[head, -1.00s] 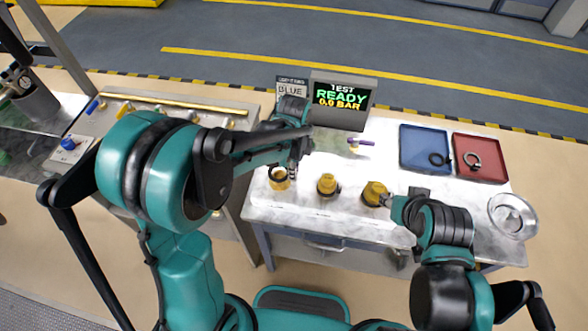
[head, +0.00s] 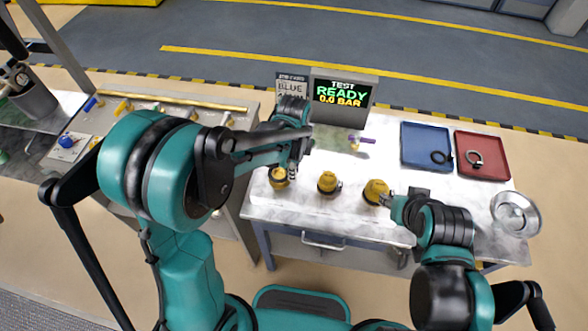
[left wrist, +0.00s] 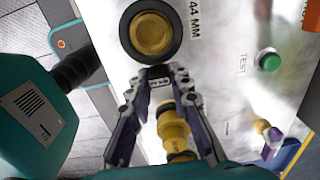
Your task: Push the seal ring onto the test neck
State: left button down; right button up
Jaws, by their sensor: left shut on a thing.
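In the left wrist view a black seal ring (left wrist: 125,34) shows around the round yellow test neck (left wrist: 151,33), by a "44 MM" label. My left gripper (left wrist: 158,72) has its fingertips together at the ring's near edge, shut on the ring. In the head view this gripper (head: 294,166) is just right of the leftmost yellow neck (head: 279,178) and partly covers it. How far down the ring sits is hard to tell. My right gripper (head: 389,199) is beside the rightmost yellow neck (head: 376,190); its fingers are too small to read.
Another yellow neck (head: 328,182) stands between those two. A blue tray (head: 414,158) holds a black ring, and a red tray (head: 490,165) a grey ring. A metal dish (head: 515,213) is at the right. A screen (head: 342,98) reads "READY 0.0 BAR". A purple-handled valve (head: 363,140) stands behind.

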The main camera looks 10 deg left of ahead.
pick_arm(q)
jog(key=shift+f+b, duration=1.15)
jog(key=shift+f, duration=0.3)
jog(key=c, duration=1.3)
grip_release()
notch_tip(320, 180, up, 12)
jog(key=shift+r, duration=0.1)
